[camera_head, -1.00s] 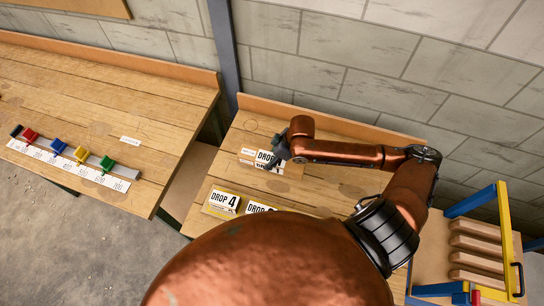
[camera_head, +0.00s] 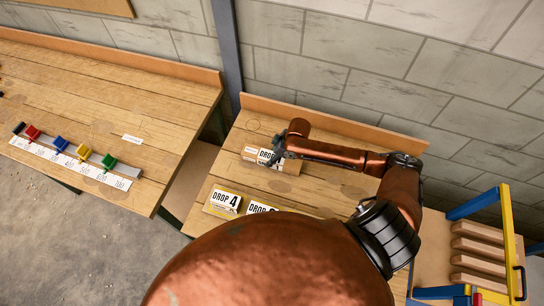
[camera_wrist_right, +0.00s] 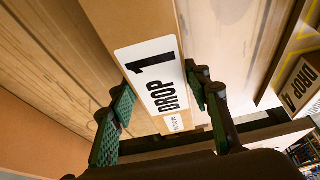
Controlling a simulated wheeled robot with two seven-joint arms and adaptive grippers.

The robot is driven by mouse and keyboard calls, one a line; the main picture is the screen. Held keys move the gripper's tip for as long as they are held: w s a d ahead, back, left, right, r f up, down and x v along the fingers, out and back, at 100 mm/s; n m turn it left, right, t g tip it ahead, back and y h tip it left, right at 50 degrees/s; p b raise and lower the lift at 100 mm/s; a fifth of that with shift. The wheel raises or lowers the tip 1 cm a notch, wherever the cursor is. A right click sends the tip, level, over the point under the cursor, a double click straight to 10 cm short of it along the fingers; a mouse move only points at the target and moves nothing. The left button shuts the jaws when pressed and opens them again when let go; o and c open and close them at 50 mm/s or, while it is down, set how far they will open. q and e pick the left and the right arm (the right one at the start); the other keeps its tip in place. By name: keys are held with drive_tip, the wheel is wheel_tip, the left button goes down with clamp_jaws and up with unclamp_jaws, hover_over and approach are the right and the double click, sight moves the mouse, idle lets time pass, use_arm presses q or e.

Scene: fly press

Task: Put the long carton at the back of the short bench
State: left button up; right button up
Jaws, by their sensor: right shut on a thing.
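The long carton (camera_head: 250,154), light brown with a white DROP 1 label, is at the back of the short bench (camera_head: 238,178), near its raised back board. My right gripper (camera_head: 272,158) is shut on it from above. In the right wrist view the carton (camera_wrist_right: 158,75) lies between the two green-padded fingers of the gripper (camera_wrist_right: 160,110). I cannot tell whether its underside touches the bench. My left gripper is out of view.
A carton labelled DROP 4 (camera_head: 225,201) and another carton (camera_head: 260,207), partly hidden by my body, stand nearer me. A longer bench (camera_head: 70,100) with coloured blocks on a rail is at left. A blue and yellow frame (camera_head: 507,235) stands at right. A wall is behind.

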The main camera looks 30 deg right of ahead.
drive_tip(key=o, duration=1.7)
drive_tip(key=shift+c, duration=0.2)
drive_tip(key=v, duration=1.2)
drive_tip(key=shift+c, duration=0.6)
